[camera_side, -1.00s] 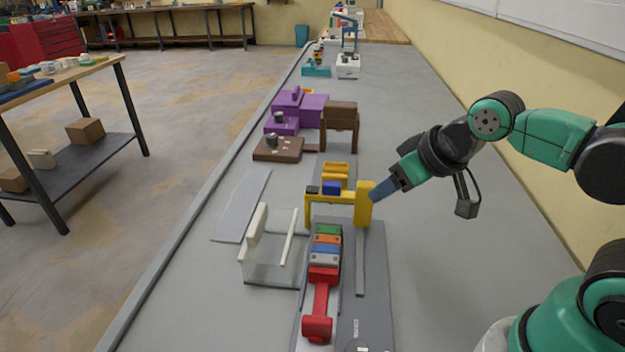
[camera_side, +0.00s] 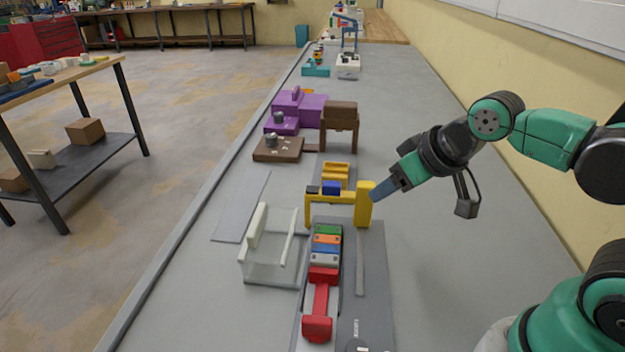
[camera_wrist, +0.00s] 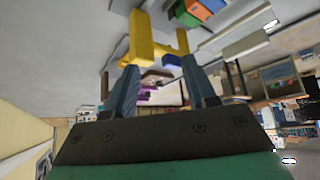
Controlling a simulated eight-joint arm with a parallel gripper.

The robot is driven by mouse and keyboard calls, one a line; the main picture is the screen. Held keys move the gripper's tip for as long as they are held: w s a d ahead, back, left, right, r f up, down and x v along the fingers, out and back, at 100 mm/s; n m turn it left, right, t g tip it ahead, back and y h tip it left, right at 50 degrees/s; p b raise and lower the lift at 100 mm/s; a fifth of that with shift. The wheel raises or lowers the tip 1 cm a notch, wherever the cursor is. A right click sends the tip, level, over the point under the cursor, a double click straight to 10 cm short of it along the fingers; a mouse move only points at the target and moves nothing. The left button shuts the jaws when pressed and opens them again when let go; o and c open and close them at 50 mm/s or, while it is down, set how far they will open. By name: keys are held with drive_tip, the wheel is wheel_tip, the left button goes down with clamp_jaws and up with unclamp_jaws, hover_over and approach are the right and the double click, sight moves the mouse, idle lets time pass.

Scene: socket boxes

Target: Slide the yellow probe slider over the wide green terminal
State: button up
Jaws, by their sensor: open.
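The yellow probe slider (camera_side: 364,205) is a block on the right with an arm reaching left, carrying a blue piece (camera_side: 331,188). It stands at the far end of the grey slotted rail. The green terminal (camera_side: 327,230) is the far one in a row with orange, blue and grey terminals. The slider's arm lies a little beyond it. My gripper (camera_side: 379,194) is at the right side of the yellow block, touching or nearly so; I cannot tell which. In the wrist view my gripper (camera_wrist: 163,86) has its fingers apart, with the yellow slider (camera_wrist: 140,40) beyond them.
A red lever (camera_side: 318,315) lies at the near end of the terminal row. A clear box with a white bar (camera_side: 258,228) stands to the left. A brown stand (camera_side: 340,118) and purple boxes (camera_side: 300,108) stand behind. The bench right of the rail is clear.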

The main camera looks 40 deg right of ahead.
sight(366, 184)
drive_tip(key=shift+o, duration=0.8)
drive_tip(key=w+d+n+g, duration=0.1)
drive_tip(key=w+n+g, duration=0.1)
drive_tip(key=n, duration=0.1)
drive_tip(key=w+d+f+n+g, duration=0.1)
drive_tip(key=w+n+g, duration=0.1)
drive_tip(key=n, duration=0.1)
drive_tip(key=w+d+f+n+g, duration=0.1)
drive_tip(key=w+n+g, duration=0.1)
drive_tip(key=w+g, duration=0.1)
drive_tip(key=shift+w+n, duration=0.1)
drive_tip(key=shift+n, duration=0.3)
drive_tip(key=shift+w+f, duration=0.1)
drive_tip(key=shift+f, duration=2.85)
clamp_jaws()
